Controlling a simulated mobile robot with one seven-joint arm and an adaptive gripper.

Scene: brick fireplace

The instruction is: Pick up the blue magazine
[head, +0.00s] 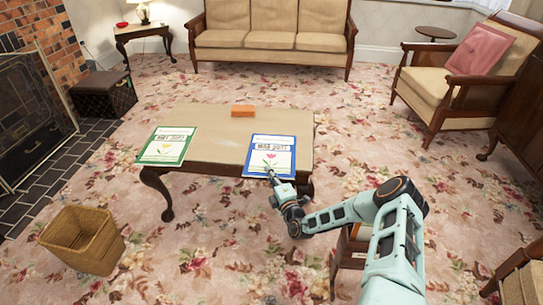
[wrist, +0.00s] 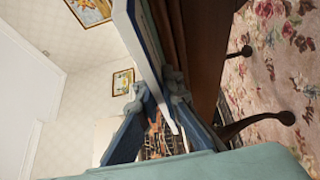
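The blue magazine (head: 268,156), with a blue border and a flower on its white cover, lies on the right part of the coffee table (head: 222,125), at its front edge. My gripper (head: 272,178) is at the magazine's front edge. In the wrist view the magazine (wrist: 139,40) shows nearly edge-on, and its near edge runs between the two fingers of my gripper (wrist: 154,84). The fingertips are close together, one on each side of it, and look shut on it. The magazine looks level with the tabletop.
A green magazine (head: 167,146) lies on the table's left part and an orange-brown block (head: 243,111) near its back edge. A wicker basket (head: 82,240) stands front left on the carpet. An armchair (head: 465,80) is at right, a sofa (head: 270,38) behind.

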